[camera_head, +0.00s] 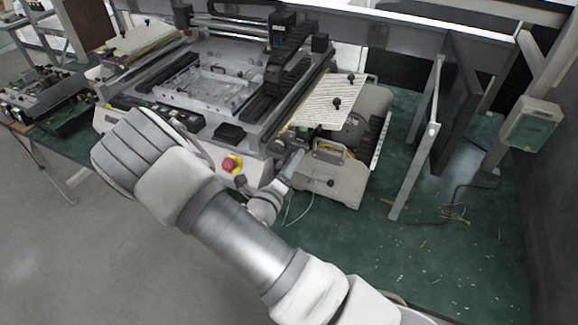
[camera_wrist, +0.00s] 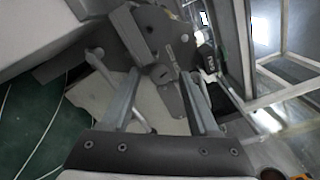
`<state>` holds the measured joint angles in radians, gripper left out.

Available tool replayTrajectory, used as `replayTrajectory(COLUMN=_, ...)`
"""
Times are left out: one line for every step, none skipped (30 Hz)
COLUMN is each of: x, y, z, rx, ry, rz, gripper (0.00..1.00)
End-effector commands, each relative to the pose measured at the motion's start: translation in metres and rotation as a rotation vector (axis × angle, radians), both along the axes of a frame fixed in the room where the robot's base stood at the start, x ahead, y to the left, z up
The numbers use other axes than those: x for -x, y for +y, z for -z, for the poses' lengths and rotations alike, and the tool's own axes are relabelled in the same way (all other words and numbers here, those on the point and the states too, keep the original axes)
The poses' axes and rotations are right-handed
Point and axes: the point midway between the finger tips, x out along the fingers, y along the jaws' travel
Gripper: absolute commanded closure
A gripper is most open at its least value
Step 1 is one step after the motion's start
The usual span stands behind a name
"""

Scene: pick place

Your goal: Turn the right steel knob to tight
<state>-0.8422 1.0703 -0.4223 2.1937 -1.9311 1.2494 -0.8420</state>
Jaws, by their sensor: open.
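In the wrist view a small round dark-grey knob-like part (camera_wrist: 158,73) sits on a grey metal plate, between my gripper's fingers. I cannot tell for sure that it is the right steel knob, nor how far it is turned. My gripper (camera_wrist: 148,82) is open, with one finger on each side of this part, and holds nothing that I can see. In the head view my gripper (camera_head: 291,166) is at the front right corner of the bench machine (camera_head: 262,140), beside a pale housing (camera_head: 340,180) with a metal handle. The knob cannot be made out there.
A cream ribbed plate with black knobs (camera_head: 328,105) lies above the housing. A metal frame (camera_head: 418,150) stands to the right. Green bench top (camera_head: 400,255) is mostly clear at front right.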

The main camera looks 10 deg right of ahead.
Motion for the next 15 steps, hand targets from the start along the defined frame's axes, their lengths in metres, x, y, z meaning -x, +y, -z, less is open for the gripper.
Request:
replayTrajectory(x=0.001, y=0.001, z=0.000, rx=0.000, ry=0.000, rz=-0.001, gripper=0.39)
replayTrajectory(x=0.003, y=0.003, z=0.000, rx=0.000, ry=0.000, rz=-0.001, gripper=0.39)
replayTrajectory(x=0.005, y=0.005, z=0.000, rx=-0.001, ry=0.001, rz=-0.003, gripper=0.39)
replayTrajectory(x=0.008, y=0.008, z=0.000, rx=-0.001, ry=0.001, rz=-0.004, gripper=0.39)
replayTrajectory(x=0.011, y=0.010, z=0.000, rx=-0.001, ry=0.001, rz=-0.004, gripper=0.39)
replayTrajectory(x=0.017, y=0.014, z=0.000, rx=-0.001, ry=0.001, rz=-0.004, gripper=0.39)
replayTrajectory(x=0.022, y=0.018, z=0.000, rx=0.000, ry=0.000, rz=-0.005, gripper=0.39)
replayTrajectory(x=0.027, y=0.022, z=0.000, rx=-0.001, ry=0.001, rz=-0.005, gripper=0.39)
replayTrajectory(x=0.034, y=0.027, z=0.000, rx=-0.001, ry=0.002, rz=-0.006, gripper=0.39)
replayTrajectory(x=0.040, y=0.032, z=0.000, rx=-0.001, ry=0.001, rz=-0.005, gripper=0.39)
replayTrajectory(x=0.047, y=0.036, z=0.000, rx=-0.001, ry=0.002, rz=-0.006, gripper=0.39)
replayTrajectory(x=0.055, y=0.042, z=0.000, rx=-0.001, ry=0.001, rz=-0.007, gripper=0.39)
replayTrajectory(x=0.061, y=0.046, z=0.001, rx=-0.001, ry=0.002, rz=-0.006, gripper=0.39)
replayTrajectory(x=0.067, y=0.051, z=0.001, rx=-0.001, ry=0.002, rz=-0.006, gripper=0.39)
replayTrajectory(x=0.075, y=0.056, z=0.000, rx=0.000, ry=0.002, rz=-0.007, gripper=0.39)
